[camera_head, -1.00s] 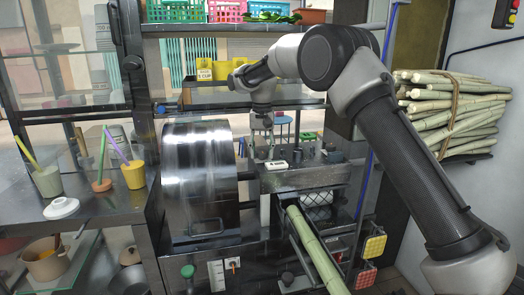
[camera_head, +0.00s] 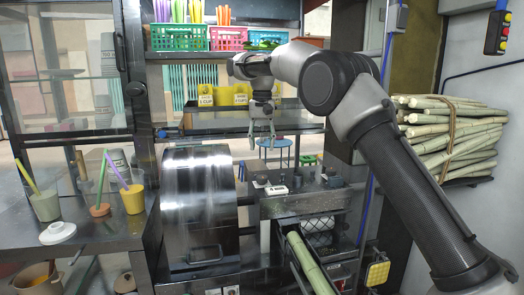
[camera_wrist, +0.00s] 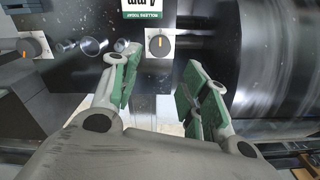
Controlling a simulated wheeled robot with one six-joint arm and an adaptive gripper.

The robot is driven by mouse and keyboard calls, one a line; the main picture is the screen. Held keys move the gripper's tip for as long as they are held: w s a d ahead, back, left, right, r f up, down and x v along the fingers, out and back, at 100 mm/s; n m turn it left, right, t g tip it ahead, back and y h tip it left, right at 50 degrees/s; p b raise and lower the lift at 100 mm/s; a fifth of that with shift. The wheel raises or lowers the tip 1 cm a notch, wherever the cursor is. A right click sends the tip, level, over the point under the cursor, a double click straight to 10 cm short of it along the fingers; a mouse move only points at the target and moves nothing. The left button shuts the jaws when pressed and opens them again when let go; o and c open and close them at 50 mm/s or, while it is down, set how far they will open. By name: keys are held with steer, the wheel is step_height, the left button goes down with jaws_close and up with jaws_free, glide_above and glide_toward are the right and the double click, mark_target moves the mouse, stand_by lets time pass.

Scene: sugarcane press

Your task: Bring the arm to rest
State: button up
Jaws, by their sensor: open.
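My gripper (camera_head: 262,142) hangs from the end of my bent arm, pointing down above the press's top plate. Its fingers are apart with nothing between them. In the wrist view my gripper (camera_wrist: 160,85) shows its two green-padded fingers spread over the dark press top, which has knobs (camera_wrist: 160,43) and a white-and-green label (camera_wrist: 150,10). The sugarcane press (camera_head: 199,200) has a large shiny metal drum. A green cane stalk (camera_head: 309,262) lies in the sloping chute below the press front.
A tied bundle of cane (camera_head: 455,135) rests on a right-hand wall shelf. A yellow cup (camera_head: 133,198), a grey-green cup (camera_head: 46,205) and a white lid (camera_head: 58,232) stand on the left counter. Coloured baskets (camera_head: 180,37) sit on the upper shelf. A control box (camera_head: 497,33) hangs upper right.

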steer(key=shift+n, duration=0.9)
step_height(320, 180, down, 5)
steer(key=shift+r, duration=0.2)
steer(key=shift+s+d+f+n, duration=0.25)
steer(key=shift+s+f, duration=0.1)
steer(key=shift+f, duration=0.1)
steer(key=shift+s+d+f+n, duration=0.2)
steer(key=shift+s+f, duration=0.1)
steer(key=shift+f, duration=0.1)
steer(key=shift+s+d, duration=1.1)
steer(key=s+d+r+t, duration=0.1)
steer(key=s+d, duration=0.9)
steer(key=s, duration=0.3)
steer(key=s+d+r+m+t, duration=0.1)
steer(key=s+d+t, duration=0.1)
steer(key=s+d, duration=0.8)
steer(key=s+d+r+m+t, duration=0.1)
steer(key=s+d, duration=0.9)
steer(key=s, duration=0.6)
steer(key=shift+s+r, duration=0.3)
steer(key=shift+s, duration=0.1)
